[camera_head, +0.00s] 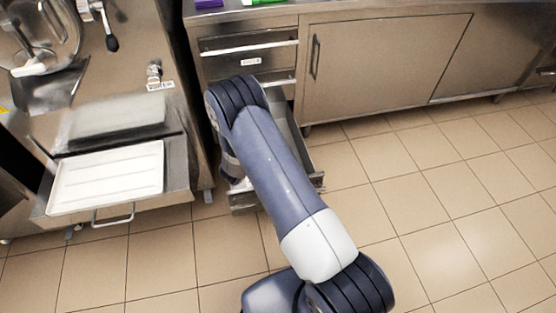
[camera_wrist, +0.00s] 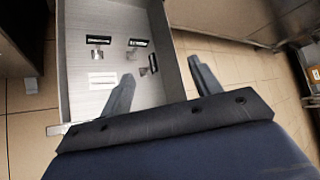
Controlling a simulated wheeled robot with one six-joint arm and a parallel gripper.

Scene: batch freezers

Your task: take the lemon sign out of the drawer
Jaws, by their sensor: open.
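The open drawer (camera_wrist: 116,16) fills the middle of the wrist view. Several small signs lie in it: a dark sign on a metal foot (camera_wrist: 100,41), a second dark sign (camera_wrist: 138,43), a third tilted one by the right wall (camera_wrist: 152,64), and a white one (camera_wrist: 103,79). Their lettering is too small to read, so I cannot tell which is the lemon sign. My gripper (camera_wrist: 160,69) is open and empty, its left finger over the drawer and its right finger beyond the right wall. In the head view my arm hides most of the drawer (camera_head: 303,160) and the gripper.
A closed labelled drawer (camera_head: 250,62) sits above the open one, beside a cabinet door (camera_head: 355,65). At left a machine holds a white tray (camera_head: 110,178) on a shelf with a handle (camera_head: 113,217). The tiled floor (camera_head: 420,190) at right is clear.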

